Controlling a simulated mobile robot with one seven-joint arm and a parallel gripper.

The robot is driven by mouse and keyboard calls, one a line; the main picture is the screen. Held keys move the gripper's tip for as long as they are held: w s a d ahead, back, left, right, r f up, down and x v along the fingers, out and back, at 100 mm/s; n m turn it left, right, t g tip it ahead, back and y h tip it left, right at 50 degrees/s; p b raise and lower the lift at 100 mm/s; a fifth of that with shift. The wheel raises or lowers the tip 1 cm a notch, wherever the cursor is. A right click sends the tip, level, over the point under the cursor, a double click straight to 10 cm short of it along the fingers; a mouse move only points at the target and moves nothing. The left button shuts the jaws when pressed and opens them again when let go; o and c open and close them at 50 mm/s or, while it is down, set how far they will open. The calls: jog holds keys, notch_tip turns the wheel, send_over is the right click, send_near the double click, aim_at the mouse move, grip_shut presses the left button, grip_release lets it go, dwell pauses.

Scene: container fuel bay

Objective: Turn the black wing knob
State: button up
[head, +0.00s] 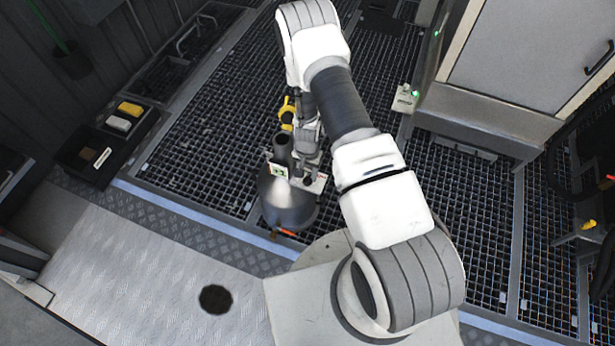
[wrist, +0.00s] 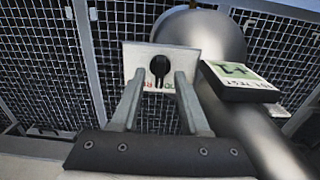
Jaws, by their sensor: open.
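The black wing knob (wrist: 160,66) sits on a white plate (wrist: 135,58) in the wrist view, its wing pointing roughly up and down. My gripper (wrist: 160,76) is open, with one finger on each side of the knob in the picture. I see a gap beside the knob on both sides; whether the fingertips reach its depth I cannot tell. In the head view my gripper (head: 309,165) is over the grey metal vessel (head: 290,208), next to the white plate (head: 319,184). The knob is not clear there.
A green-and-white sign (wrist: 245,78) stands out close to the right of my gripper, by the metal pipe. A yellow part (head: 287,112) is behind the vessel. A black tray (head: 85,160) lies at the left. Open grating floor surrounds the vessel.

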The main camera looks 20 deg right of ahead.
jog(key=shift+f, duration=0.8)
grip_shut()
